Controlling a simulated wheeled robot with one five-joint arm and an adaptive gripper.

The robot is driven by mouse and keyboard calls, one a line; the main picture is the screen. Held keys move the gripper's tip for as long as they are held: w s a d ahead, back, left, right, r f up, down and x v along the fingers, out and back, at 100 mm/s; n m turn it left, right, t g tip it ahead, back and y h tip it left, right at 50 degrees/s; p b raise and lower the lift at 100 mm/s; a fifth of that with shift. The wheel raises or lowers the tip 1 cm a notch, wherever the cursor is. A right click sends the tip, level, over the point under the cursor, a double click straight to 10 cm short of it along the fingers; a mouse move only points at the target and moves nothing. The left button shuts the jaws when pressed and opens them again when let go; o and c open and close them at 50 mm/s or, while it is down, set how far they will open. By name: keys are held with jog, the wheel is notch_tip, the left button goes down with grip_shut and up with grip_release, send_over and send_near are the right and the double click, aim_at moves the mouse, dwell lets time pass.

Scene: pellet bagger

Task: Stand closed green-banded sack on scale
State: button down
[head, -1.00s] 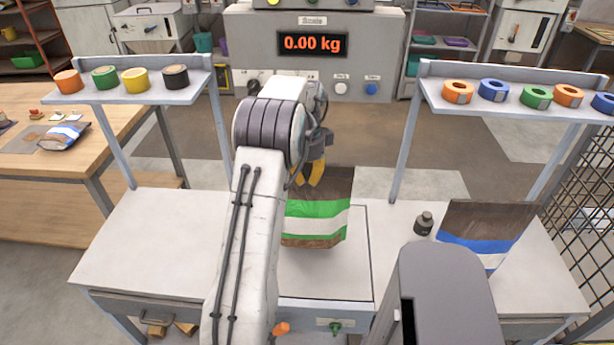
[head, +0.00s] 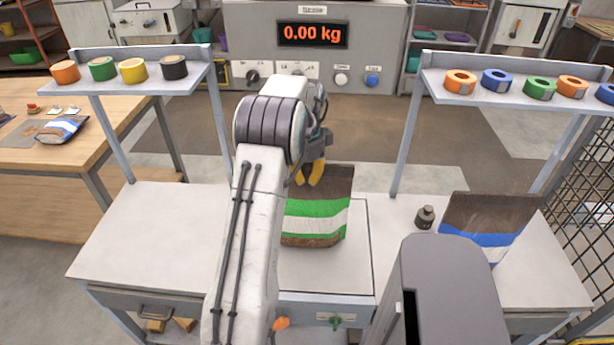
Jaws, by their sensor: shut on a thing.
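The green-banded sack (head: 316,221) is brown with a green and a white band. It appears upright over the middle plate of the bench (head: 353,268), which looks like the scale's platform. My gripper (head: 309,178), with yellow fingers, is shut on the sack's top edge. My arm hides the sack's left side. I cannot tell whether the sack's bottom touches the plate. The scale display (head: 312,34) behind reads 0.00 kg.
A blue-banded sack (head: 483,240) stands on the right, with a small dark weight (head: 425,217) beside it. Raised shelves with tape rolls stand at left (head: 140,88) and right (head: 520,105). The bench's left part (head: 150,235) is clear.

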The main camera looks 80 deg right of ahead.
jog(key=shift+f, duration=0.3)
jog(key=c, duration=1.3)
grip_release()
